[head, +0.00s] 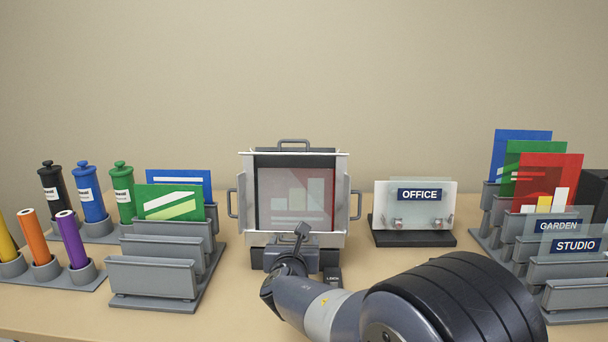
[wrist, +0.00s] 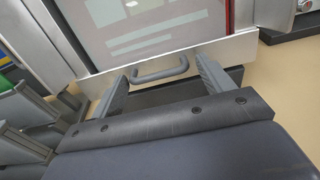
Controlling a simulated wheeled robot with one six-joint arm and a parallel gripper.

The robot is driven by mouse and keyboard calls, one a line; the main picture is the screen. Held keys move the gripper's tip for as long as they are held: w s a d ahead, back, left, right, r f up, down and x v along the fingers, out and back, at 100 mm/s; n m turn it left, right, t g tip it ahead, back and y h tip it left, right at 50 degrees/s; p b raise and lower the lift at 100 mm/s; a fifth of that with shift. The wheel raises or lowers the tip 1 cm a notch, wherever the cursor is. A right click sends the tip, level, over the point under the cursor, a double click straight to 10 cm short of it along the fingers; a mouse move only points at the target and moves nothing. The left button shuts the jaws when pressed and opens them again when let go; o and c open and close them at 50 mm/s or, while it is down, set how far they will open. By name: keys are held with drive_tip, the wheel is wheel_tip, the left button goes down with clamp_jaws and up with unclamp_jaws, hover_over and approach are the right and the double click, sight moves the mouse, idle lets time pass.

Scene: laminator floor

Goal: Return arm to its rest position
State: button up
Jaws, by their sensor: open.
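My arm (head: 330,307) reaches from the lower right toward the laminator (head: 245,195) in the middle of the table. My gripper (head: 302,236) is in front of the laminator's lower edge in the head view. In the wrist view my gripper (wrist: 160,88) is open, with its two fingers apart. A grey bar handle (wrist: 160,72) shows between and just beyond the fingertips; I cannot tell whether they touch it. A red-edged sheet with a pale chart (head: 292,195) stands behind the laminator's clear front.
A card rack (head: 155,277) with blue and green cards stands left, beside coloured rolls (head: 72,238) and capped canisters (head: 90,192). An OFFICE sign stand (head: 412,239) is right of the laminator. Another rack (head: 572,300) holds cards and signs at far right. Space above is clear.

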drive_tip(key=shift+r+p, duration=0.2)
drive_tip(key=shift+p, duration=0.15)
drive_tip(key=s+r, duration=0.2)
drive_tip(key=s, duration=0.8)
drive_tip(key=w+f+b, duration=0.3)
drive_tip(key=w+b, duration=0.1)
drive_tip(key=w, duration=0.5)
drive_tip(key=shift+w+f+t, duration=0.15)
drive_tip(key=shift+w+t, duration=0.25)
drive_tip(key=t+b, duration=0.1)
drive_tip(key=b, duration=0.2)
drive_tip(key=shift+s+f+b, duration=0.2)
drive_tip(key=shift+b, duration=0.2)
